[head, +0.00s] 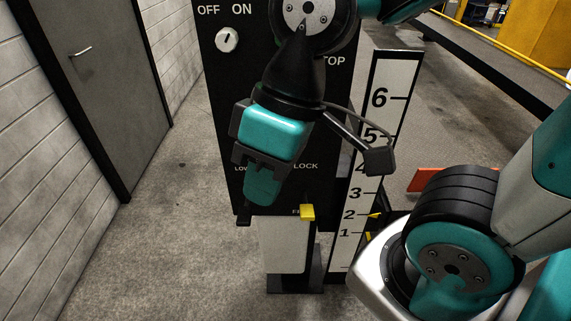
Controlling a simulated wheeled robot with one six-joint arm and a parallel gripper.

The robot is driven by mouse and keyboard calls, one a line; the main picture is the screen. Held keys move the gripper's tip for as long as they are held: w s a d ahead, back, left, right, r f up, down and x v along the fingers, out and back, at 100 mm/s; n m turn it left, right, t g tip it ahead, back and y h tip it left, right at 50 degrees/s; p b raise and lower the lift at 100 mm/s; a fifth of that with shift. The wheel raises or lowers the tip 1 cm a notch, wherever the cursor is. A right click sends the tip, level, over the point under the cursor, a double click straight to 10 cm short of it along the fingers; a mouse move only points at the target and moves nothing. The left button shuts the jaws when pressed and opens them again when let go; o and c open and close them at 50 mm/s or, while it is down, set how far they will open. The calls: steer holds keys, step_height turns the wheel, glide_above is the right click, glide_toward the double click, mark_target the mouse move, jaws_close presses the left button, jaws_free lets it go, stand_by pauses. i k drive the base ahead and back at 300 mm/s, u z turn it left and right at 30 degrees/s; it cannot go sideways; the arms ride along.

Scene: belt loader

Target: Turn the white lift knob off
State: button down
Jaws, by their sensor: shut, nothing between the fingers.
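The white lift knob (227,39) is a round dial at the upper left of the black control panel (222,100). The labels OFF and ON stand above it. Its dark pointer mark looks nearly upright, and I cannot tell surely which label it is set to. My gripper (262,190), teal and black, hangs in front of the lower middle of the panel, below and to the right of the knob and apart from it. Its fingers are shut with nothing held. My arm hides the middle and upper right of the panel, including part of the word STOP.
A white height scale (398,75) stands right of the panel, with a yellow pointer (375,215) near 2. A yellow tab (307,212) sits at the panel's lower edge. A grey door (95,80) is in the left wall. The floor (165,200) left of the panel is clear.

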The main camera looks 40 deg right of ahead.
mark_target(227, 40)
steer(key=z, duration=1.35)
steer(key=k, duration=1.1)
steer(key=u, duration=1.3)
steer(key=i, duration=0.5)
steer(key=z, duration=0.05)
